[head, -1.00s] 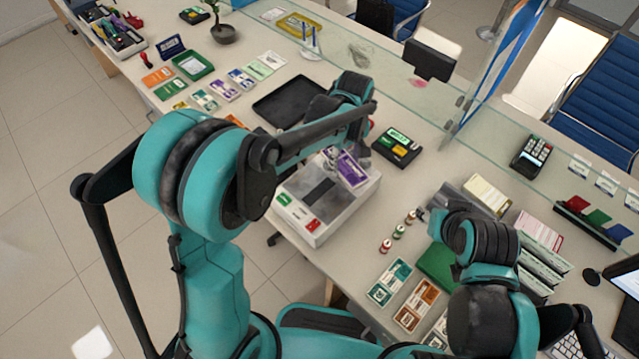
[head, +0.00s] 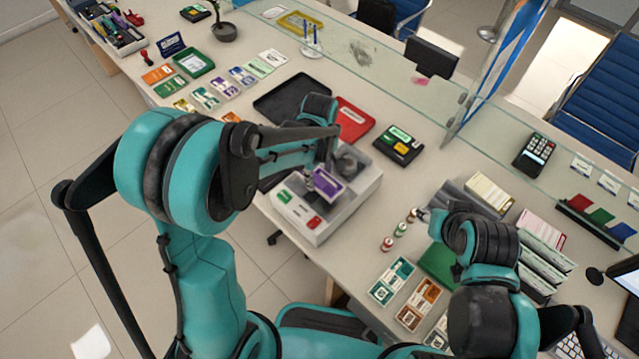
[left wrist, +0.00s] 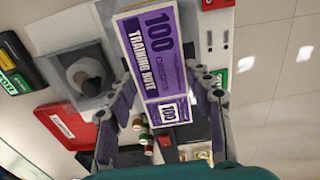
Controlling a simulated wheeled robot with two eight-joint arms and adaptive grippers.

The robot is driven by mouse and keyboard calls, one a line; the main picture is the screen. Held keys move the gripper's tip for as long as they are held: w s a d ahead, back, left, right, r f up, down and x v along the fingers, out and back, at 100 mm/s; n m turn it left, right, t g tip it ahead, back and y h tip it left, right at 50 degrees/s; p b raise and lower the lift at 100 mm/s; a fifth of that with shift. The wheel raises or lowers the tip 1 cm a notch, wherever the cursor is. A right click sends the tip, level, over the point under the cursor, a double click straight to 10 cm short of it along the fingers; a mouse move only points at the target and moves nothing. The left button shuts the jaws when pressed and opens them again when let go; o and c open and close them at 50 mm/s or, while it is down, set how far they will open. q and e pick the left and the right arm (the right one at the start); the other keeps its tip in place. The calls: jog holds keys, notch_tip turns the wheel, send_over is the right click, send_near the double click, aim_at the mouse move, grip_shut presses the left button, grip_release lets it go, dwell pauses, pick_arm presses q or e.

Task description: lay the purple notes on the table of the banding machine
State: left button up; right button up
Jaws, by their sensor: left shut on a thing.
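A bundle of purple notes (head: 327,184) is held in my left gripper (head: 318,172) above the banding machine (head: 344,215). In the left wrist view the purple notes (left wrist: 153,55) show their printed face between the two fingers of my left gripper (left wrist: 163,97), which is shut on them. The machine is a white box with a green and a red button at its front left and a grey round part at its back. The notes and my arm hide part of its top, and I cannot tell any contact. My right gripper (head: 425,215) is small and mostly hidden by its arm.
A red tray (head: 352,121) and a black tray (head: 290,98) lie behind the machine. A black box with coloured labels (head: 398,146) lies to the right. Several small spools (head: 401,229) stand right of the machine. A glass screen (head: 392,81) runs along the back.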

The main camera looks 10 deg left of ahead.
aim_at(319, 178)
pick_arm(q)
jog(key=shift+f+b, duration=0.65)
jog(key=shift+f, duration=1.35)
jog(key=shift+f, duration=0.15)
jog(key=o, duration=1.3)
jog(key=shift+o, duration=0.2)
